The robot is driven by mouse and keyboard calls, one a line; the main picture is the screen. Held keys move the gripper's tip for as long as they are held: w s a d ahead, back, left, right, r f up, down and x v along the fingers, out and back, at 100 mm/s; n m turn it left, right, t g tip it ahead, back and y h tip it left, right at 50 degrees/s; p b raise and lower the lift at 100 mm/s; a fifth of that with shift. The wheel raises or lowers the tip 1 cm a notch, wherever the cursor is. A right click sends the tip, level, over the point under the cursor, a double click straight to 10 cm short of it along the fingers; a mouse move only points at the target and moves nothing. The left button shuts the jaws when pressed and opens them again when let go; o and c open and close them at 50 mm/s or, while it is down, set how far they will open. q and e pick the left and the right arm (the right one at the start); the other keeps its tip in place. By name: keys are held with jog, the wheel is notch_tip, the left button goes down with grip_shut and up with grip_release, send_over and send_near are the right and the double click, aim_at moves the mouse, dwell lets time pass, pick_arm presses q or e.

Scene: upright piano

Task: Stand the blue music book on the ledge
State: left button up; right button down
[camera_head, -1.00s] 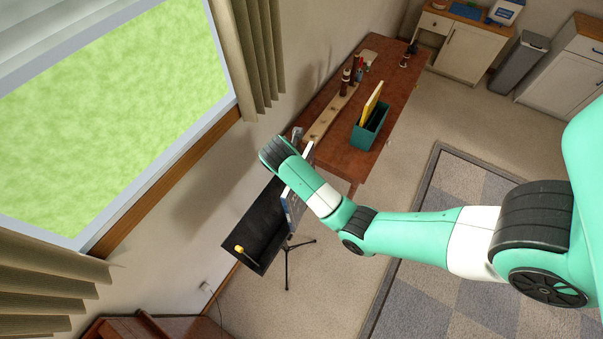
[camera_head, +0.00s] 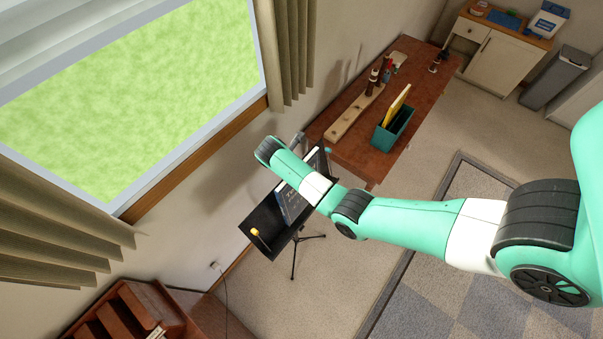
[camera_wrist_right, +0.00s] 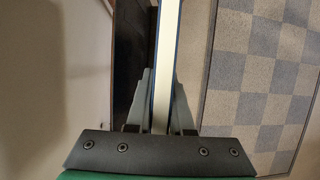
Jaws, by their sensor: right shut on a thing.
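The blue music book (camera_head: 291,204) is at the black music stand (camera_head: 262,222), its lettered blue cover partly showing beside my right forearm. In the right wrist view, the book's pale page edge (camera_wrist_right: 167,50) runs between the two grey fingers of my right gripper (camera_wrist_right: 160,100), which is shut on it. The stand's dark panel (camera_wrist_right: 130,45) is left of the book there. I cannot tell whether the book touches the stand. In the head view my arm hides most of the grip. My left gripper is out of view.
A yellow item (camera_head: 256,233) is at the stand's near end. Brown wooden furniture, likely the piano (camera_head: 125,312), is at lower left. A wooden table (camera_head: 352,152) with a teal box (camera_head: 394,129) lies beyond the stand. Open carpet is at right.

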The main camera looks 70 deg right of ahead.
jog(key=shift+f+b, duration=2.7)
jog(key=shift+f, duration=1.5)
jog(key=shift+b, duration=0.35)
jog(key=shift+w+d+b, duration=0.25)
jog(key=shift+w+b, duration=0.7)
jog(key=shift+b, duration=0.05)
jog(key=c, duration=0.7)
grip_release()
